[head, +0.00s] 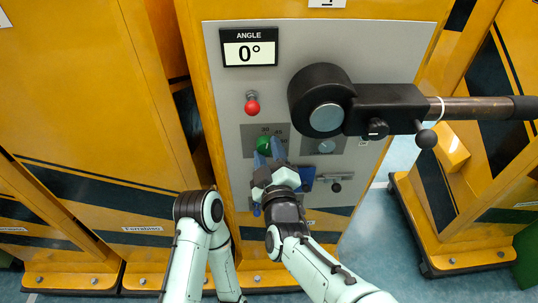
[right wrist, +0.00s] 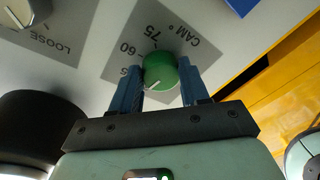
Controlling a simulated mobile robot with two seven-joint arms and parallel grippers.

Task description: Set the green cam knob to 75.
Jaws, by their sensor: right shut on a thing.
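The green cam knob (head: 264,143) is on the grey panel, partly covered by my right gripper (head: 269,151). In the right wrist view, the knob (right wrist: 160,68) sits between the two blue fingers of my right gripper (right wrist: 160,82), which is shut on it. The CAM scale appears upside down, with 75 and 60 readable and a lower number partly hidden by a finger. The knob's white line points to the lower left in that view, away from the 75. My left arm shows at the lower left of the head view, but its gripper does not.
The angle display (head: 249,52) reads 0°. A large black hub with a lever (head: 390,108) extends right across the panel. A blue part (head: 307,178) and a small latch (head: 337,184) are close right of my right gripper.

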